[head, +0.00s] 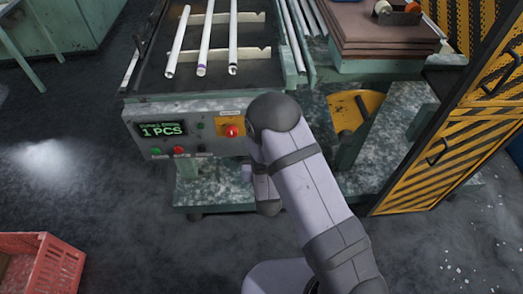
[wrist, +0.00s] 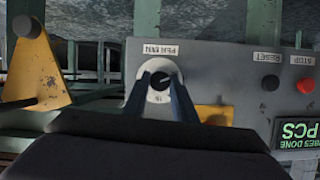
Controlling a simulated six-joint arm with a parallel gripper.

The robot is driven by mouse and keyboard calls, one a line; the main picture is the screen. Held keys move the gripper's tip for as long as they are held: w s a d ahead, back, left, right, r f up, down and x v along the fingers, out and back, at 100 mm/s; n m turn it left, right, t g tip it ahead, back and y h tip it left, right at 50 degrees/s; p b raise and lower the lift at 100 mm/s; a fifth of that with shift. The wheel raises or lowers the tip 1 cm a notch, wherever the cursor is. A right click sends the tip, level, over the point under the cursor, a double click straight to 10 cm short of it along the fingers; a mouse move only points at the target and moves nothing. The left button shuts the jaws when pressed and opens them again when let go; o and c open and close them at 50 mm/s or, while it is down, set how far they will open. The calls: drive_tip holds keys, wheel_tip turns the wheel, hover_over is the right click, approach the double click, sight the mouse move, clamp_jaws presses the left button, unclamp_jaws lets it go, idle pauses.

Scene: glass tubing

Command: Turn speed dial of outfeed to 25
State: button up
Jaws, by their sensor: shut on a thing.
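The speed dial (wrist: 159,84) is a small black knob on a round white scale plate, seen upside down in the wrist view. A label above it reads PER MIN, and a number that looks like 15 shows on the plate's lower edge. A light mark on the knob points toward the upper right in the picture; the exact setting cannot be read. My gripper (wrist: 160,78) has its two dark fingers on either side of the knob, shut on it. In the head view my arm hides the dial and the fingers.
White tubes (head: 204,45) lie on the rack behind. A red crate (head: 42,268) stands at lower left.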

drive_tip(key=shift+n+h, duration=0.5)
idle(0.3)
drive_tip(key=o, duration=1)
drive_tip(key=shift+o, duration=0.2)
drive_tip(key=b+v, duration=0.1)
drive_tip(key=v, duration=0.6)
drive_tip(key=shift+s+r, duration=0.15)
